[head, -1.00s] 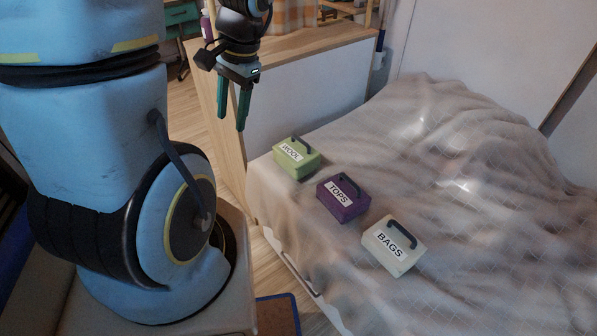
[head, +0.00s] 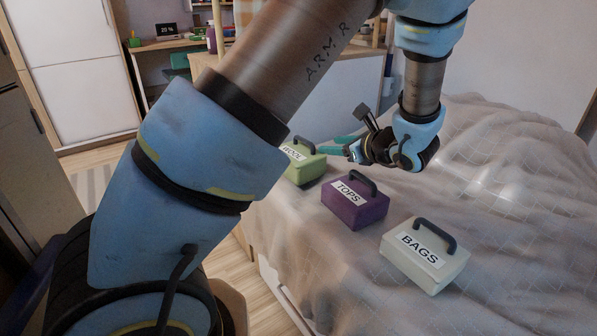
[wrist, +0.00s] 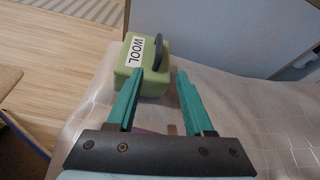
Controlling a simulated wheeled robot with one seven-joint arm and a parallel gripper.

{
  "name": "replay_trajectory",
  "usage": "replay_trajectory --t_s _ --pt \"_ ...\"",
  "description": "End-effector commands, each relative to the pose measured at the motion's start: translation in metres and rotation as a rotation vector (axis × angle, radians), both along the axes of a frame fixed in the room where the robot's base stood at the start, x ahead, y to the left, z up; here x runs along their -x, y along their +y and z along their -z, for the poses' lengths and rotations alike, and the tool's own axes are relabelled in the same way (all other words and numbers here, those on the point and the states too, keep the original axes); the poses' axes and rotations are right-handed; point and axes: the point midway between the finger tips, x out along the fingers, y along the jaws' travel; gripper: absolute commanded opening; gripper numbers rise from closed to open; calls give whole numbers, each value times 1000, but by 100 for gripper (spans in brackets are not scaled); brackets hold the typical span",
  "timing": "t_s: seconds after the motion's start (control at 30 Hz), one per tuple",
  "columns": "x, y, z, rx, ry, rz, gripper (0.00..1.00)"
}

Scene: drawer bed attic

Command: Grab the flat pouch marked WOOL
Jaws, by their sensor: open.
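The WOOL pouch (head: 303,166) is a green, box-like pouch with a dark handle and a white label. It sits on the bed at the edge nearest the wooden cabinet, partly hidden by my arm in the head view. In the wrist view the WOOL pouch (wrist: 150,66) lies ahead of the fingers, its label and handle showing. My gripper (head: 336,145) is open and empty, with its teal fingers pointing left at the pouch. In the wrist view my gripper (wrist: 160,76) has its left finger overlapping the pouch's lower part and its right finger beside the pouch; contact cannot be told.
A purple TOPS pouch (head: 355,204) and a cream BAGS pouch (head: 426,255) stand in a row nearer the front of the bed, each with a dark handle. The rumpled bedspread (head: 500,190) is clear to the right. A white-sided cabinet (head: 330,95) stands behind the bed.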

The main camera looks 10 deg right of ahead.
Motion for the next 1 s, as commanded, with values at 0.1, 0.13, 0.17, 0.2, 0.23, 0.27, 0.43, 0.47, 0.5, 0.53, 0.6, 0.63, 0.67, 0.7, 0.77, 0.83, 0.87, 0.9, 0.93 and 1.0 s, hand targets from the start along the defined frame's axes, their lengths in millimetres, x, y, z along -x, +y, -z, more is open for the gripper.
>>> replay_trajectory --t_s 0.1,0.13,0.17,0.2,0.23,0.27,0.43,0.47,0.5,0.53,0.6,0.63,0.67,0.7,0.77,0.83,0.87,0.9,0.93,1.0 --pt "-17 9 7 -2 0 -4 52" --pt "-21 11 9 -1 0 -4 52" --pt "-25 12 11 -1 0 -4 52" --pt "-30 14 13 -1 -1 -4 52" --pt "-32 16 14 -1 0 -5 52" --pt "-35 17 15 1 1 -4 52" --pt "-42 20 18 1 1 -3 52" --pt "-44 21 18 1 1 -4 52" --pt "-46 23 19 2 0 -5 52" --pt "-49 24 20 1 1 -6 52" --pt "-57 28 23 0 0 -6 52" --pt "-61 31 25 0 0 -6 52" --pt "-65 33 26 0 2 -7 52" --pt "-70 35 28 0 1 -6 52" --pt "-77 39 32 0 1 -6 52" --pt "-83 40 33 0 1 -5 52" --pt "-84 41 34 1 1 -4 52" --pt "-85 41 34 1 1 -4 52" --pt "-85 41 34 1 1 -3 52" --pt "-85 41 34 1 1 -3 52"
